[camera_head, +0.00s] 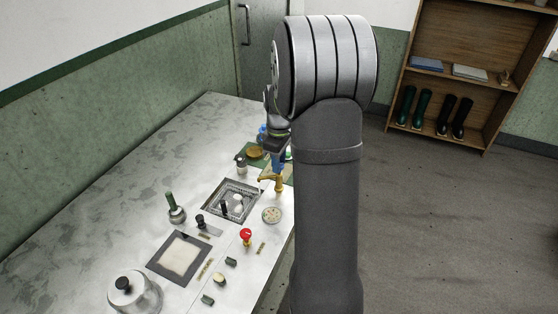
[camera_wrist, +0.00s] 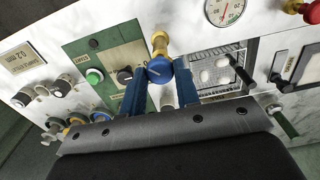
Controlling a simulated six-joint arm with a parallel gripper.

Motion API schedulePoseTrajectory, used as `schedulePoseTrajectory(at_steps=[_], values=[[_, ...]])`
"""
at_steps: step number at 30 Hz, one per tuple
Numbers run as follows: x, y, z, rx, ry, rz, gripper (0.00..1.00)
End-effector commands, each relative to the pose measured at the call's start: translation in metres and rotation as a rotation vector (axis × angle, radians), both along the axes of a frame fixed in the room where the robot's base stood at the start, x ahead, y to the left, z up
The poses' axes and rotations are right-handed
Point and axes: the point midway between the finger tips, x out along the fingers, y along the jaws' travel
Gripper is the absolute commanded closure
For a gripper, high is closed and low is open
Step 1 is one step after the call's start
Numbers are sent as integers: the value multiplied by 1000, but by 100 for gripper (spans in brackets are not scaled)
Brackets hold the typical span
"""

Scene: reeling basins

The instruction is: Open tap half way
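The brass tap (camera_head: 277,183) stands at the right side of the steel counter, beside the sunken basin. In the wrist view its brass body (camera_wrist: 159,42) shows behind a round blue knob (camera_wrist: 160,71) with a thin pale line on its face. My gripper (camera_wrist: 162,82) has its two blue fingers on either side of the knob. The fingers are apart, with the knob filling most of the space at their tips. Whether they press on it is not clear. In the head view my arm partly hides the gripper and the tap.
The basin (camera_head: 207,207) with a grate lies left of the tap. A round dial gauge (camera_head: 272,215) and a red knob (camera_head: 246,235) are nearer the front. A green panel with a green button (camera_wrist: 94,76) is close by. A metal pot (camera_head: 134,297) stands front left.

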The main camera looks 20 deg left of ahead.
Motion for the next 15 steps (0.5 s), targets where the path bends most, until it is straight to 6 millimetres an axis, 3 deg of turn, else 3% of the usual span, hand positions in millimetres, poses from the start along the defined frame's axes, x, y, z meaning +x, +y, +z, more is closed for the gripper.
schedulePoseTrajectory(at_steps=[1, 3, 15], values=[[1, 0, 1, 2, -2, 0, 62], [1, 0, 1, 2, -2, 0, 50], [1, 0, 9, 2, -3, -1, 50]])
